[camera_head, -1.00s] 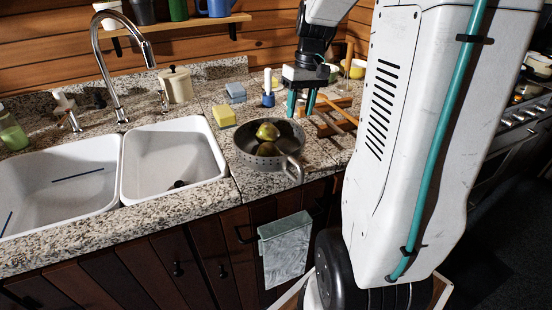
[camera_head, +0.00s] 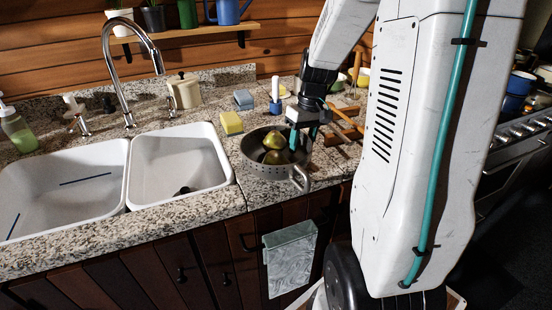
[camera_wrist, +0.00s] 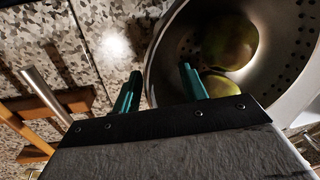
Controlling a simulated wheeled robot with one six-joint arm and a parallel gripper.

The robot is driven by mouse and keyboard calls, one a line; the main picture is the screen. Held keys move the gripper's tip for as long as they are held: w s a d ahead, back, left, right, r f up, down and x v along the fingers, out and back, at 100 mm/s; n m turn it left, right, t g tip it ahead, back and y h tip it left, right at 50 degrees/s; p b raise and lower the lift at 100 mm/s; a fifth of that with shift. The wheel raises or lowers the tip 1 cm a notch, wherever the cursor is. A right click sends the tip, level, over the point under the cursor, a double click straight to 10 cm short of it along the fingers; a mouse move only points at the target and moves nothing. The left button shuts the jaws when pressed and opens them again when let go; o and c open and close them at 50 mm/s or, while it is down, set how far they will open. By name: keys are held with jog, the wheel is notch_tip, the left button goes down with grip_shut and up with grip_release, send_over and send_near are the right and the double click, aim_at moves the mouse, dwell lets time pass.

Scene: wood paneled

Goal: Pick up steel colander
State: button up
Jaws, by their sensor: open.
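The steel colander (camera_head: 256,172) stands on the granite counter right of the sink, its handle toward the front right. It also shows in the wrist view (camera_wrist: 178,45), with holes in its wall. Two yellow-green fruits (camera_head: 274,140) lie inside it; they also show in the wrist view (camera_wrist: 229,40). My gripper (camera_head: 303,139) is open, pointing down at the colander's right rim. In the wrist view, my gripper (camera_wrist: 160,84) has one teal finger over the colander's inside and the other outside, with the rim between them. I cannot tell whether the fingers touch it.
A wooden rack (camera_head: 343,128) lies right of my gripper. A yellow sponge (camera_head: 231,123), a blue sponge (camera_head: 243,100) and a blue-and-white brush (camera_head: 275,97) are behind the colander. The double white sink (camera_head: 178,158) is to the left. A cloth (camera_head: 290,262) hangs on the cabinet front.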

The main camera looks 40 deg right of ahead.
jog(key=shift+c, duration=0.3)
grip_shut()
jog(key=shift+d+r, duration=0.1)
jog(key=shift+r, duration=0.05)
jog(key=shift+r, duration=1.55)
jog(key=shift+s+r, duration=0.15)
jog(key=shift+s, duration=0.05)
jog(key=s+a, duration=0.3)
jog(key=s, duration=0.4)
jog(key=s+a+r, duration=0.1)
jog(key=s+a, duration=0.2)
jog(key=s, duration=0.4)
jog(key=shift+a+r, duration=0.2)
jog(key=shift+a, duration=0.2)
